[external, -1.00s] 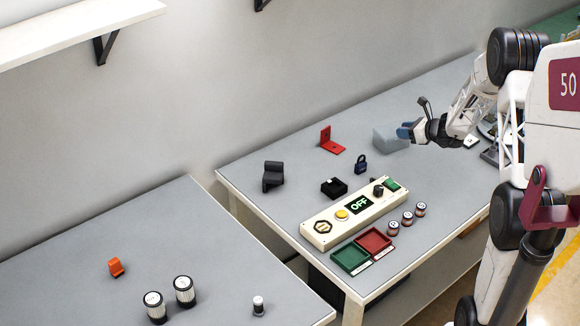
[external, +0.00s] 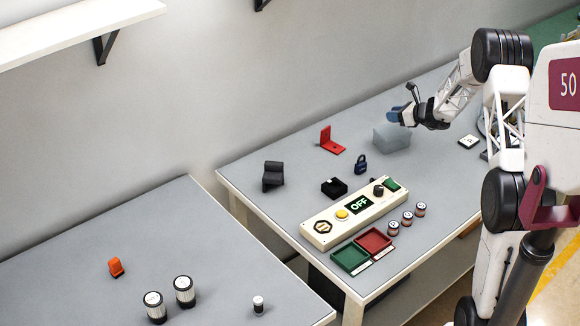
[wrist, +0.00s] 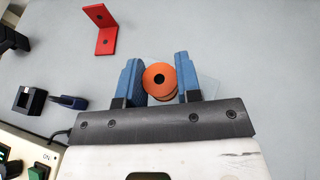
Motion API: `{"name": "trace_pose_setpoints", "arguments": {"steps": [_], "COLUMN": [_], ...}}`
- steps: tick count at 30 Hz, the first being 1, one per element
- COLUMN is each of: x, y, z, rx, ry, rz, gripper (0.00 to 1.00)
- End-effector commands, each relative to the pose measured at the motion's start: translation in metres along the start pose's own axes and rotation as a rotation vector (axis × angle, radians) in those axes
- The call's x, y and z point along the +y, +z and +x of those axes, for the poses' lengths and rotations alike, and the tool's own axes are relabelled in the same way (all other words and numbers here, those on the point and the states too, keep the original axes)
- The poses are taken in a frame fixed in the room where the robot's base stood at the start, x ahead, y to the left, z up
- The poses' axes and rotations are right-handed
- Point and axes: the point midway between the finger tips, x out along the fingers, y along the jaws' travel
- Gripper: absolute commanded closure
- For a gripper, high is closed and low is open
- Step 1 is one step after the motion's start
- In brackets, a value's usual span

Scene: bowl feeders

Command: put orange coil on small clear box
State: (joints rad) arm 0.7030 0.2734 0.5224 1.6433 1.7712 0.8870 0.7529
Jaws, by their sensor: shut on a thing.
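The orange coil (wrist: 160,80) is round with a dark hole in its middle, and sits between the blue fingers in the wrist view. My gripper (wrist: 161,82) is shut on it. The small clear box (wrist: 207,86) shows behind the coil and the fingers in the wrist view, partly hidden by them. In the external view the clear box (external: 391,138) is a pale translucent block on the far table. My gripper (external: 396,114) is above it there, and the coil cannot be made out. I cannot tell whether the coil touches the box.
A red bracket (external: 331,141), a dark blue padlock (external: 361,164) and a black block (external: 334,187) lie left of the box. A control panel (external: 325,228) reading OFF and red and green trays (external: 351,259) are nearer the front. The table around the box is mostly clear.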

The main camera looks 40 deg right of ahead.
Motion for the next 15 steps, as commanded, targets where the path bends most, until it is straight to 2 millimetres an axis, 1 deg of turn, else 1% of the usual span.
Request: {"name": "trace_pose_setpoints", "arguments": {"steps": [10, 15], "x": [-0.001, 0.000], "y": [0.000, -0.011], "z": [0.001, 0.005], "rx": [0.000, 0.001], "ry": [0.000, 0.001], "rz": [0.000, 0.001], "gripper": [0.90, 0.90]}}
